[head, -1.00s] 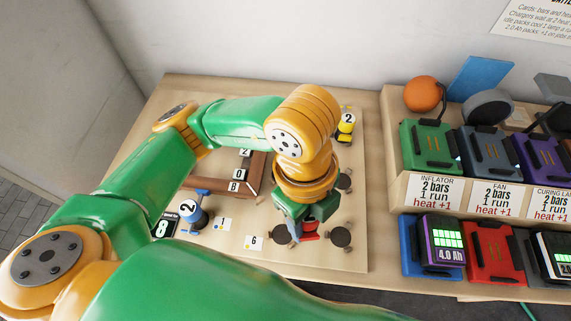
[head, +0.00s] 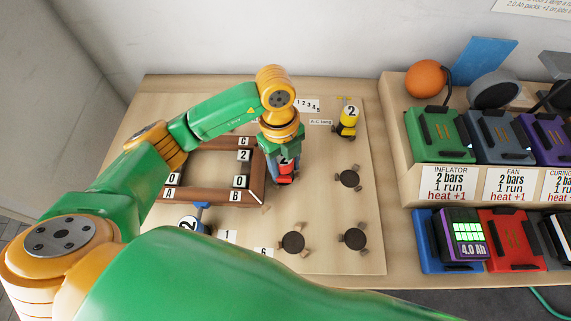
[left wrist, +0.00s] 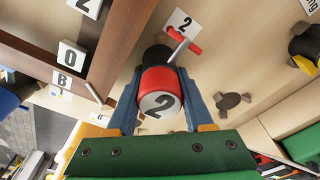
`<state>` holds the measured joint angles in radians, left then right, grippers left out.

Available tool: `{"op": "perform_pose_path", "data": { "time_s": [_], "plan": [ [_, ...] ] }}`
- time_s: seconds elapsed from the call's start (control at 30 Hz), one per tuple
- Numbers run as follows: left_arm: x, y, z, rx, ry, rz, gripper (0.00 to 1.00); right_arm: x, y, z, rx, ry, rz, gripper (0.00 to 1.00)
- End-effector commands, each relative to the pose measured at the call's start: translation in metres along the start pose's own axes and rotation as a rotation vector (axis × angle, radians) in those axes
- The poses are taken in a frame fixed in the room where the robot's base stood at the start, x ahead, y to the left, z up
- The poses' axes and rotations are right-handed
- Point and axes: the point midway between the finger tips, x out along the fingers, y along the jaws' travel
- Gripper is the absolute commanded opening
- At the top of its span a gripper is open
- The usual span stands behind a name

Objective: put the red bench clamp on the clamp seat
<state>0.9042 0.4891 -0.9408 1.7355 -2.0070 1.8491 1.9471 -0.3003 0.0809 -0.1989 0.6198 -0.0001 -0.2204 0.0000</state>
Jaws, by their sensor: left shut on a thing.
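The red bench clamp (head: 287,178), with a white "2" on its end, is between the fingers of my left gripper (head: 283,163). The left wrist view shows the fingers shut on both sides of its red body (left wrist: 160,88), with a red cross handle beyond. It is close to the right side of the brown wooden frame (head: 257,175). A dark round part shows behind the clamp; I cannot tell whether it is a seat or the clamp's own base. Dark round pads with small brown blocks (head: 348,179) lie to the right. My right gripper is out of view.
A yellow clamp (head: 347,121) marked 2 stands at the back right of the board. A blue clamp (head: 193,223) stands at the front left, partly behind my arm. Number cards lie around the frame. A rack of tool chargers (head: 440,134) stands to the right.

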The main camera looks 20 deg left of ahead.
Motion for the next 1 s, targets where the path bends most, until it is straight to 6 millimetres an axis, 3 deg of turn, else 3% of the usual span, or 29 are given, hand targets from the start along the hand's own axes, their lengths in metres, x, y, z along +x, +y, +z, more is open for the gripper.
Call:
{"op": "perform_pose_path", "data": {
  "time_s": [0.77, 0.8, 0.87, 1.0],
  "plan": [
    [0.022, 0.002, 0.0, 0.002, 0.004, 0.008, 0.0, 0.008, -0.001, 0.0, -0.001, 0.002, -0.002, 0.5],
    [0.023, 0.002, 0.0, 0.001, 0.005, 0.009, 0.62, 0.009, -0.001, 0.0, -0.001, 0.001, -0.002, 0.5],
    [0.023, 0.002, 0.0, 0.001, 0.006, 0.009, 0.79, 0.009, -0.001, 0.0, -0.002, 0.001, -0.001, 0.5],
    [0.024, 0.002, 0.0, 0.001, 0.008, 0.01, 0.82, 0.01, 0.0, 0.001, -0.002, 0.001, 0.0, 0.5]
  ]
}}
